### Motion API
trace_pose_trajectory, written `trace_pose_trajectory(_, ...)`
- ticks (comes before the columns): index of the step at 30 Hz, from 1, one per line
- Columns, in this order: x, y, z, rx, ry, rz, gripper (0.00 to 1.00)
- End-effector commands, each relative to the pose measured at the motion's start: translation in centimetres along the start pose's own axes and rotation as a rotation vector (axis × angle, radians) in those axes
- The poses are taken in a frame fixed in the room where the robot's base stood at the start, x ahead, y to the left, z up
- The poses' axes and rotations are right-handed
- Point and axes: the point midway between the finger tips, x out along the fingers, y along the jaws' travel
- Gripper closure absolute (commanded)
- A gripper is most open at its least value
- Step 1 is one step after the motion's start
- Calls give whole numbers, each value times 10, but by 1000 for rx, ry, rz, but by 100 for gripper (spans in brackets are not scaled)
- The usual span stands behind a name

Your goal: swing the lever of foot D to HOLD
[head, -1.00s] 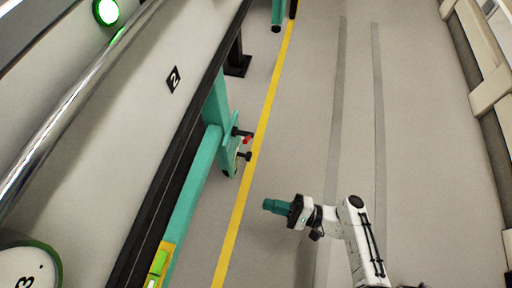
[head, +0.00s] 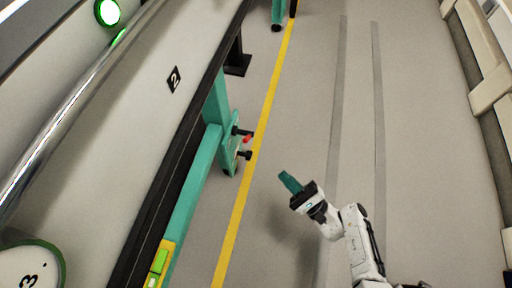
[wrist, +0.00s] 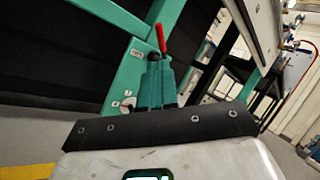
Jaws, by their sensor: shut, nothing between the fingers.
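A teal foot (head: 228,160) stands at the lower end of a teal frame leg, beside the yellow floor line. Its red lever (head: 247,140) is small in the head view, with dark knobs next to it. In the wrist view the red lever (wrist: 161,38) stands nearly upright, leaning slightly left, just beyond my fingertips. My gripper (head: 284,175) has teal fingers, closed together and empty. It is right of and below the foot, with a clear gap, pointing up-left. The fingers (wrist: 156,75) hide part of the foot in the wrist view. Labels there are too small to read.
A yellow line (head: 244,185) runs along the floor beside the frame. The frame's dark side and teal beam (head: 195,190) border the left. Open grey floor (head: 310,100) lies to the right. A pale wall structure (head: 490,95) edges the far right.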

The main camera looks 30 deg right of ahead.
Motion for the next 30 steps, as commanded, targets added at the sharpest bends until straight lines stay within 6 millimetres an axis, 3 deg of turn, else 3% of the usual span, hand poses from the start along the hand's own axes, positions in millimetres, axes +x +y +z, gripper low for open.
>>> trace_pose_trajectory(18, 110, 1, 0, 0, -3, 1, 100)
trace_pose_trajectory(24, 126, 1, 0, 0, -1, 1, 100)
trace_pose_trajectory(30, 129, 0, 0, 0, 0, 1, 100)
